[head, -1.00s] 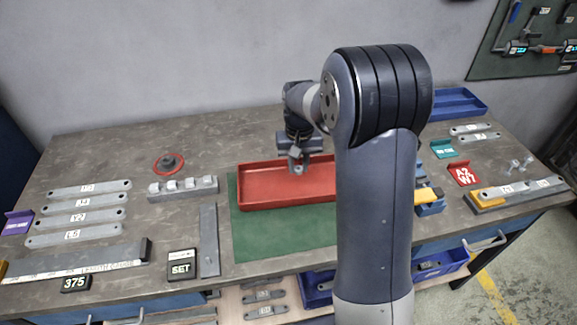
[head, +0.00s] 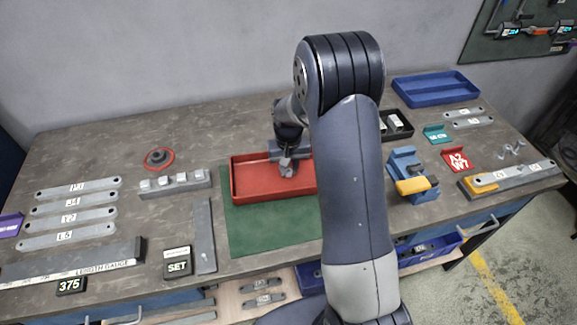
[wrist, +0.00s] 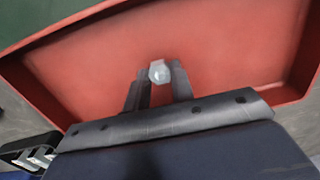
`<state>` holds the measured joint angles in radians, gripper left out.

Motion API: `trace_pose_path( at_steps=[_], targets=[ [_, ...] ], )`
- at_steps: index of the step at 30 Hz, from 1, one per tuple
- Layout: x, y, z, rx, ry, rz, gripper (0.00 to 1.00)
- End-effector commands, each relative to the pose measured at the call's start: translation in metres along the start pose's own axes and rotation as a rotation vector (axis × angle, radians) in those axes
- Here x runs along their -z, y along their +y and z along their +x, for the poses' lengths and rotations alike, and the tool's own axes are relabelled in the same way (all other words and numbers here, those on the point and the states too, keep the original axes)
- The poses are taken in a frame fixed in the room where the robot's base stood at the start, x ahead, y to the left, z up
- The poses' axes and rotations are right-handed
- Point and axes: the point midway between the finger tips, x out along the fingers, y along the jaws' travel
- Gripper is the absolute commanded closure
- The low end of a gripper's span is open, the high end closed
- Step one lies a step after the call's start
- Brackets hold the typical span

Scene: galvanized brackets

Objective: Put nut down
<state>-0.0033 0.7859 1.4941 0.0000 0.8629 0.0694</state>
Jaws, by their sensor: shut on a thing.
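My gripper (wrist: 160,82) is shut on a small light-grey nut (wrist: 160,71), which shows between the fingertips in the wrist view. The gripper points down over the inside of the red tray (wrist: 225,50). In the head view the red tray (head: 255,193) lies partly on the green mat (head: 262,232), and my gripper (head: 287,170) is over its right part. The nut cannot be made out in the head view. I cannot tell whether the nut touches the tray floor. My arm hides the tray's right end.
A black bin (head: 398,125) with light parts stands right of the red tray. A blue-and-yellow fixture (head: 412,180) is beside my arm. A grey block with several pegs (head: 175,184) is left of the tray. A blue tray (head: 437,88) is at the back right.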

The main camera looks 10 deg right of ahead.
Motion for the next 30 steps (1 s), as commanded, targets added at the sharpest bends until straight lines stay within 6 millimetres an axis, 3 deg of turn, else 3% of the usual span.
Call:
trace_pose_path(
  at_steps=[12,13,18,21,30],
  targets=[
    [0.0002,0.0,0.0073,0.0,0.001,0.0,1.0],
    [0.0003,0.0,0.0056,0.0,0.001,0.0,0.75],
    [0.0002,0.0,0.0053,0.0,0.001,0.0,0.61],
    [0.0002,0.0,0.0052,0.0,0.001,0.0,0.55],
    [0.0003,0.0,0.0001,0.0,0.002,0.0,0.55]
  ],
)
